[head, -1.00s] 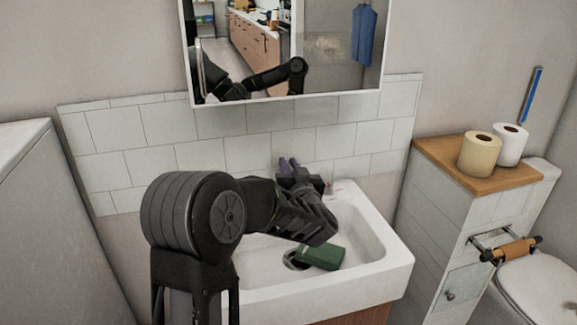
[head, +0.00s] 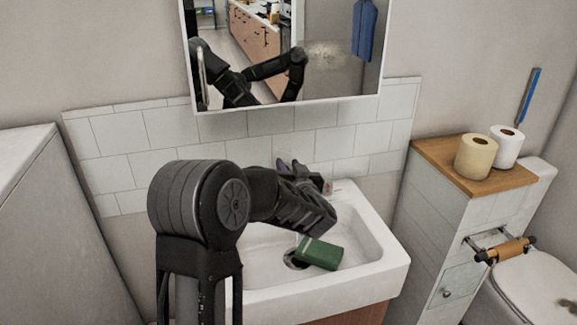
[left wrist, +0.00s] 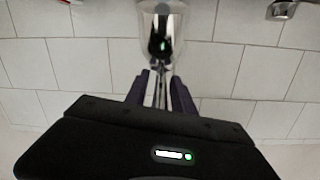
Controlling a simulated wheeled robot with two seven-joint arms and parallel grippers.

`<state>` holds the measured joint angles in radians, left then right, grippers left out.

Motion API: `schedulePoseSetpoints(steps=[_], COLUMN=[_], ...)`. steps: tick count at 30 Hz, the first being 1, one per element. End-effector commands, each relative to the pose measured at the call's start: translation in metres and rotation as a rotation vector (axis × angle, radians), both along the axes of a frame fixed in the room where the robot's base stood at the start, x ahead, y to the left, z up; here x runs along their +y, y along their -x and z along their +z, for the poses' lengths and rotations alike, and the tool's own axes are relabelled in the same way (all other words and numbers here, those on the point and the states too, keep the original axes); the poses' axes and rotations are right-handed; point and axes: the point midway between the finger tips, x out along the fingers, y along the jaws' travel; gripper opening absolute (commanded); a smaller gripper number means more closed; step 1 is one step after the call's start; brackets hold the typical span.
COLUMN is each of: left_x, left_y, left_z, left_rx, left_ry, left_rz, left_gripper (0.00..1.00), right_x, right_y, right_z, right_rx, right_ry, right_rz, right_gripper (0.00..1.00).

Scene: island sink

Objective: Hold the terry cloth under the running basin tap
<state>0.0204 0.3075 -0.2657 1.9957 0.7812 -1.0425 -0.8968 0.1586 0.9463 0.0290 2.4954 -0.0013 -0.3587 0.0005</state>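A green block-shaped thing, likely the folded terry cloth (head: 319,253), lies in the white basin (head: 371,262), beside the dark drain (head: 295,260). My left gripper (head: 291,167) is at the back of the basin, well above and behind the cloth, and does not hold it. In the left wrist view its two dark purple fingers (left wrist: 161,80) stand a little apart, with shiny metal, likely part of the tap (left wrist: 162,30), in line between them. I cannot tell whether they grip it. My arm hides most of the tap in the head view. My right gripper is out of view.
A mirror cabinet (head: 335,99) hangs above the tiled splashback (head: 150,133). A tiled ledge with a wooden top (head: 440,152) and paper rolls (head: 475,157) stands right of the basin, next to a toilet (head: 530,290). The basin's right side is clear.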

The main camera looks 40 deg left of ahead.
Motion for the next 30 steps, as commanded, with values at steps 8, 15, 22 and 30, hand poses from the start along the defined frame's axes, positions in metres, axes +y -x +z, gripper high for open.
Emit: schedulePoseSetpoints(steps=[8, 15, 22, 30], left_x=[0.0, -0.01, -0.04, -0.062], left_y=[0.0, 0.007, 0.029, 0.046], left_z=[0.0, 0.001, 0.005, 0.008], left_rx=[0.001, 0.0, 0.0, -0.001], left_ry=[0.001, 0.002, 0.001, 0.001], left_rz=[0.0, -0.002, -0.003, 0.0], left_gripper=[0.38, 0.38, 0.38, 0.38], right_x=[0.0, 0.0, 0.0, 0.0], right_y=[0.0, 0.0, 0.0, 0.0], right_z=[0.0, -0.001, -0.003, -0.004], right_rx=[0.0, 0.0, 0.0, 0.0], right_ry=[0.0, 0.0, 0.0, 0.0], right_rz=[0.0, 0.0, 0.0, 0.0], right_gripper=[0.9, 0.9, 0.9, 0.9])
